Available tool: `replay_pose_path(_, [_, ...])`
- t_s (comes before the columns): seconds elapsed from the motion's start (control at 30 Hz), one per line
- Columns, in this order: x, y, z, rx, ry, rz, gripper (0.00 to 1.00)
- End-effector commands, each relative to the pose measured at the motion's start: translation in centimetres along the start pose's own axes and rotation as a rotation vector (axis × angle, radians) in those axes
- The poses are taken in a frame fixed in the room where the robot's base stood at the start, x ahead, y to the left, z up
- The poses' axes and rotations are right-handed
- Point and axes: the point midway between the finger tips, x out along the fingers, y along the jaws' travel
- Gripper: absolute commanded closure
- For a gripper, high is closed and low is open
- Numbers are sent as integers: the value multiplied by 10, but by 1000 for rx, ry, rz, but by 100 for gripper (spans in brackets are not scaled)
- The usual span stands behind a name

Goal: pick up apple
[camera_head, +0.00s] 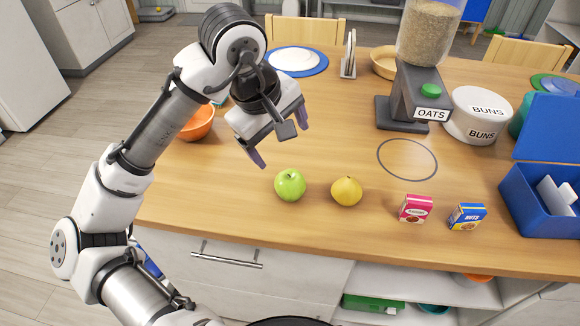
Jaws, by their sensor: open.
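A green apple (290,185) sits on the wooden table (330,230) near its front edge. My gripper (281,146) is open and empty above the table, behind and slightly left of the apple in the picture. Its two fingers point down and apart, and neither appears to touch the apple. Nothing hides the apple.
A yellow pear-like fruit (346,191) stands just right of the apple. A pink box (416,208), a blue box (466,216) and a blue bin (540,203) are farther right. An orange bowl (197,124) is behind my arm. An oats dispenser (415,95) stands behind.

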Motion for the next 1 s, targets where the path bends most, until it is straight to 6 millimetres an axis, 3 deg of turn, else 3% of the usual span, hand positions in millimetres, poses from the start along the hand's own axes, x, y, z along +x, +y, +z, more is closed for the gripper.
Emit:
replay_pose_path(0.1, [6,-16,2,-40,-22,-99,16])
replay_pose_path(0.2, [19,-20,3,-44,-28,-114,16])
replay_pose_path(0.5, [74,-24,4,-44,-25,-108,16])
replay_pose_path(0.77, [94,-25,4,-41,-24,-107,16])
replay_pose_path(1.0, [126,-22,0,-42,-25,-107,16])
